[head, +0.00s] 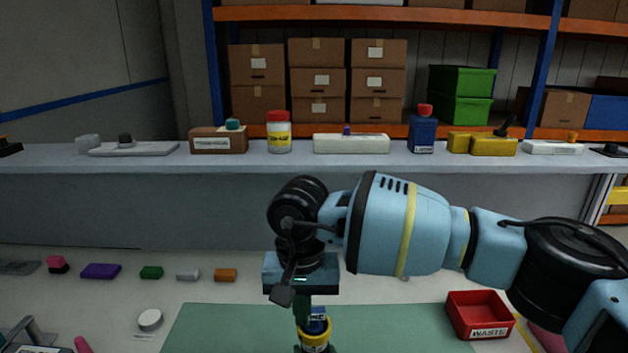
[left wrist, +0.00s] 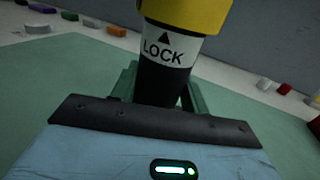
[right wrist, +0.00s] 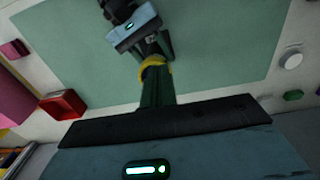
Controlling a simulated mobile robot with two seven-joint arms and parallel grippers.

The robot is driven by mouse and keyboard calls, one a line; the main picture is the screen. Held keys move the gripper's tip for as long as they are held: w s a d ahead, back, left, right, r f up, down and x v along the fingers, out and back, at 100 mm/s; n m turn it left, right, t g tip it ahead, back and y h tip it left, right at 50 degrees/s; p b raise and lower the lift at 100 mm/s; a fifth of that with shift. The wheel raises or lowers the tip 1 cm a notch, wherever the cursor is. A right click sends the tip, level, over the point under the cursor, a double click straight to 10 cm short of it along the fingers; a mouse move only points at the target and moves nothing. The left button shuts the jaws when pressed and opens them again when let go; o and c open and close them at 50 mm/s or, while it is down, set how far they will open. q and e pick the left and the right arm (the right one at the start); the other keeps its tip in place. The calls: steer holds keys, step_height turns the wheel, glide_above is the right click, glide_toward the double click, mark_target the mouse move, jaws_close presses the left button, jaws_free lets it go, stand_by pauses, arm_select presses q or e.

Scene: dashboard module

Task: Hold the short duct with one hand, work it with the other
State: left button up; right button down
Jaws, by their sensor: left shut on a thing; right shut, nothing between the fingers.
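The short duct (left wrist: 166,62) is a black tube with a white LOCK label and arrow and a yellow collar (left wrist: 187,14). My left gripper (left wrist: 158,88) is shut on its black part. The collar (head: 315,337) shows low in the head view, with a blue part above it. My right gripper (head: 304,309) points down, shut and empty, right at the duct's collar end. In the right wrist view its green fingers (right wrist: 157,90) overlap the yellow collar (right wrist: 155,66); I cannot tell whether they touch. My left gripper is beyond it (right wrist: 150,45).
A green mat (head: 220,330) covers the bench middle. A red WASTE bin (head: 478,316) stands at its right. Several small coloured blocks (head: 151,272) and a white round piece (head: 149,320) lie at the left. A raised shelf (head: 260,160) with bottles and boxes runs behind.

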mark_target(326, 334)
steer(key=shift+f, duration=3.2)
steer(key=shift+w+d, duration=0.1)
steer(key=shift+w, duration=0.1)
steer(key=shift+s+d, duration=0.1)
steer(key=shift+d, duration=1.7)
steer(key=shift+s+d, duration=0.15)
steer(key=shift+s, duration=0.1)
